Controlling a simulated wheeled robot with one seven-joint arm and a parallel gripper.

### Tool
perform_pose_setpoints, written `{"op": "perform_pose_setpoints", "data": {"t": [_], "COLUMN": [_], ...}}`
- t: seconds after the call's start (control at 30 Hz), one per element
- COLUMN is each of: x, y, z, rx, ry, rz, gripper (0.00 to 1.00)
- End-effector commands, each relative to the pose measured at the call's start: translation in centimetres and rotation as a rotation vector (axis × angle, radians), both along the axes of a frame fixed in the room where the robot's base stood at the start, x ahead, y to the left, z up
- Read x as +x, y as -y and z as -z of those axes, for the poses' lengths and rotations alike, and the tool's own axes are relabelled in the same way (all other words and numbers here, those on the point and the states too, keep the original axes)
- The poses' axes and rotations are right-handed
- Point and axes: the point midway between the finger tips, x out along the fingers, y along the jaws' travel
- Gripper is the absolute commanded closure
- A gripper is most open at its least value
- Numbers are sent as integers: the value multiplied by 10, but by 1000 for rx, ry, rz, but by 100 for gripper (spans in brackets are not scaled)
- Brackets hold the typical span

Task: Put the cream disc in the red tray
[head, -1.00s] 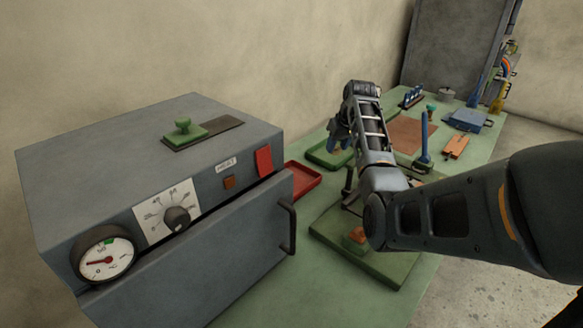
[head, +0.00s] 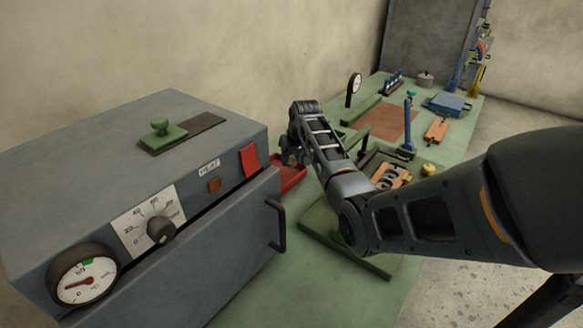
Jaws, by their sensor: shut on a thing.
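The red tray (head: 291,179) lies on the green bench just right of the grey oven, partly hidden by the oven and my arm. My gripper (head: 291,157) is over the tray's left-hand part, pointing down. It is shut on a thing. A small yellowish patch shows at its fingertips, which I take for the cream disc; most of it is hidden by the gripper. I cannot tell whether it touches the tray.
The grey oven (head: 130,135) with dial, gauge and a protruding door handle (head: 279,225) stands close left of the tray. Orange blocks, a blue-handled tool (head: 408,125) and a blue box (head: 447,104) stand farther back right.

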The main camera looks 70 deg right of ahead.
Motion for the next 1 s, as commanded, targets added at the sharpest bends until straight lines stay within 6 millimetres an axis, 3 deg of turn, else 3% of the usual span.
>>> {"op": "perform_pose_setpoints", "data": {"t": [0.4, 0.8, 0.83, 0.93, 1.0], "x": [1, 1, 1, 1, 1], "y": [-1, -1, -1, -1, -1], "z": [42, 44, 44, 43, 43], "rx": [-1, 0, 0, 0, 0], "ry": [1, 0, 0, 0, 0], "rz": [-1, -1, -1, -1, -1], "gripper": [86, 86, 56, 46, 46]}}
